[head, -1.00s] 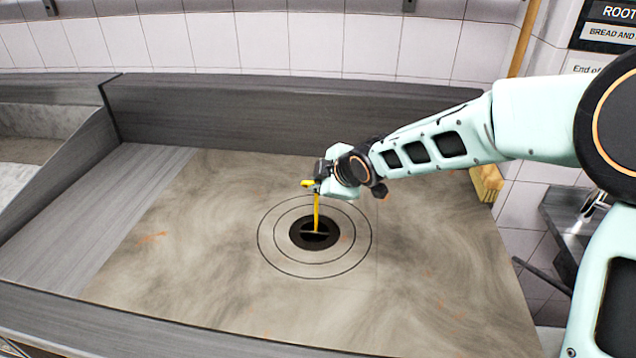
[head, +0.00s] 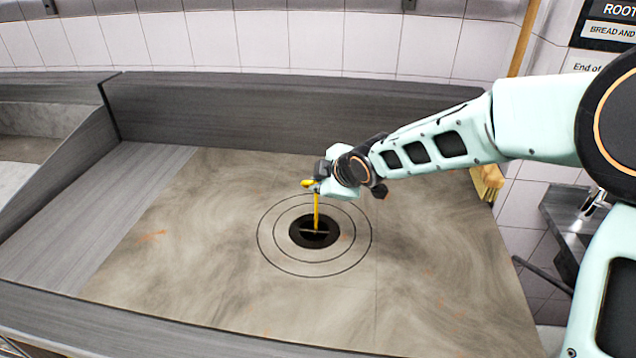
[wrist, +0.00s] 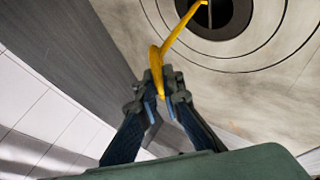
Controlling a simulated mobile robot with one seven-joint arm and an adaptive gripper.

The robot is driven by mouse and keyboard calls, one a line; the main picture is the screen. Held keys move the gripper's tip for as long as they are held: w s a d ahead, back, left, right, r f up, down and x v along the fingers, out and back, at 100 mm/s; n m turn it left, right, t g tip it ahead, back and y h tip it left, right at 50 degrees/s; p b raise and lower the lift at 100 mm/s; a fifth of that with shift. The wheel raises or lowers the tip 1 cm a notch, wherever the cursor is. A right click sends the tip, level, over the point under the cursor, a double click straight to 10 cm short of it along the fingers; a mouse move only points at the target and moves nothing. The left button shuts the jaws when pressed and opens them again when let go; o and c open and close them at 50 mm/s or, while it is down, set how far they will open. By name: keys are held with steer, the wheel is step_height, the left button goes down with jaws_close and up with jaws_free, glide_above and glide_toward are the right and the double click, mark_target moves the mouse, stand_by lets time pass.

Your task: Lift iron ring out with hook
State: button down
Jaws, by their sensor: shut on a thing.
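My gripper (head: 314,181) is shut on the yellow hook (head: 317,212) above the round hole in the worktop. The hook hangs roughly upright, its lower end at a thin bar (head: 314,231) across the dark opening. In the wrist view, the fingers (wrist: 163,92) pinch the yellow hook (wrist: 178,34), and its shaft runs to the hole. A dark ring (head: 297,239) lines the opening and looks level with the worktop. I cannot tell whether the hook's tip has caught the bar.
The stained worktop (head: 200,250) is clear around the hole, with thin circular lines about it. A grey raised back edge (head: 290,115) runs behind it. A wooden block (head: 487,182) stands at the right edge, and a trough (head: 40,125) lies at the far left.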

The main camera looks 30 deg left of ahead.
steer(key=shift+s+d, duration=0.25)
steer(key=shift+s, duration=0.65)
steer(key=shift+s, duration=0.1)
steer(key=shift+r, duration=0.15)
step_height(320, 180, up, 9)
steer(key=p, duration=0.7)
steer(key=shift+f+p, duration=0.2)
steer(key=shift+p, duration=0.15)
stand_by(1.0)
stand_by(0.8)
